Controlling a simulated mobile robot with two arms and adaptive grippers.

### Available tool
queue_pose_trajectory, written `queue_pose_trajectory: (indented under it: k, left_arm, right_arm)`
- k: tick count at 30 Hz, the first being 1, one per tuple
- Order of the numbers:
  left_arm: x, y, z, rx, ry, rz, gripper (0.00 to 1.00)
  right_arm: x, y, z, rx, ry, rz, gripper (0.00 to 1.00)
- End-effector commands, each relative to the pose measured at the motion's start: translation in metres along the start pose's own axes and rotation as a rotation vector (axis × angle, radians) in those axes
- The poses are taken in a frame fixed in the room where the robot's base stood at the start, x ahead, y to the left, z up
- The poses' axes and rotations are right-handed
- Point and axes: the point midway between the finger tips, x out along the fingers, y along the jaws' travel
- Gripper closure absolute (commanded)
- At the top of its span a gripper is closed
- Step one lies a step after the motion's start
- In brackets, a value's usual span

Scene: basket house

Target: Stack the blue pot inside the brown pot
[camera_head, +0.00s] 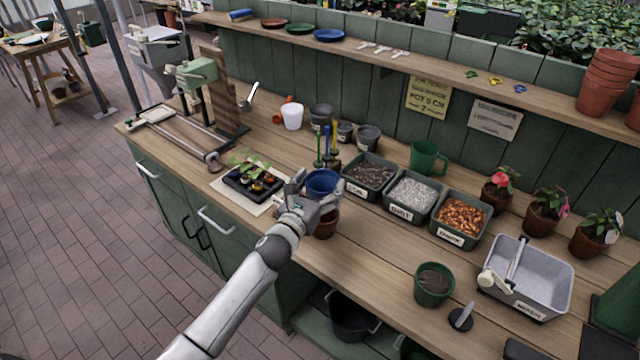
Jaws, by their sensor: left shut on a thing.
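The blue pot (322,183) is held by my left gripper (318,199), which is shut on it over the wooden bench. The brown pot (326,224) is directly below the blue pot and partly hidden by my gripper. The blue pot looks upright above the brown pot's opening. Whether its base is inside the brown rim cannot be told, because my fingers cover that area. My right gripper does not show.
A black seedling tray (252,183) lies left of the gripper. Labelled bins of soil (347,184), gravel (388,208) and bark (433,229) stand to the right. Tools in a holder stand just behind. Bare bench (375,262) lies at the front right.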

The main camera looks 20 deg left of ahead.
Motion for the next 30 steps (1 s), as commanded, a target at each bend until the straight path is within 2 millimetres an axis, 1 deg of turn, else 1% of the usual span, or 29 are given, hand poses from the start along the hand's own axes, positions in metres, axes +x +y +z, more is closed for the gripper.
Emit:
queue_pose_trajectory:
  k: [1,6,15,20,29,30]
  left_arm:
    - [0.0,0.0,-0.008,-0.001,0.0,0.0,0.47]
    - [0.0,0.0,-0.022,-0.001,0.0,-0.001,0.47]
    - [0.0,0.0,-0.044,0.001,-0.001,0.0,0.47]
    - [0.0,0.0,-0.048,0.0,-0.001,0.0,0.47]
    - [0.0,0.0,-0.048,0.0,-0.001,0.0,0.47]
    - [0.0,0.0,-0.048,0.0,-0.001,0.0,0.16]
  right_arm:
    - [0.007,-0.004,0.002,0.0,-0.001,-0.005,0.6]
    - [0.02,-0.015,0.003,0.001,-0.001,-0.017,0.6]
    - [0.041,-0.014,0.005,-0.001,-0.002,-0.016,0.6]
    - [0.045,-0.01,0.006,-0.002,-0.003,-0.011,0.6]
    - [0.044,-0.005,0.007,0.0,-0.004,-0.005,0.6]
    - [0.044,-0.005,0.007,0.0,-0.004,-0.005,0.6]
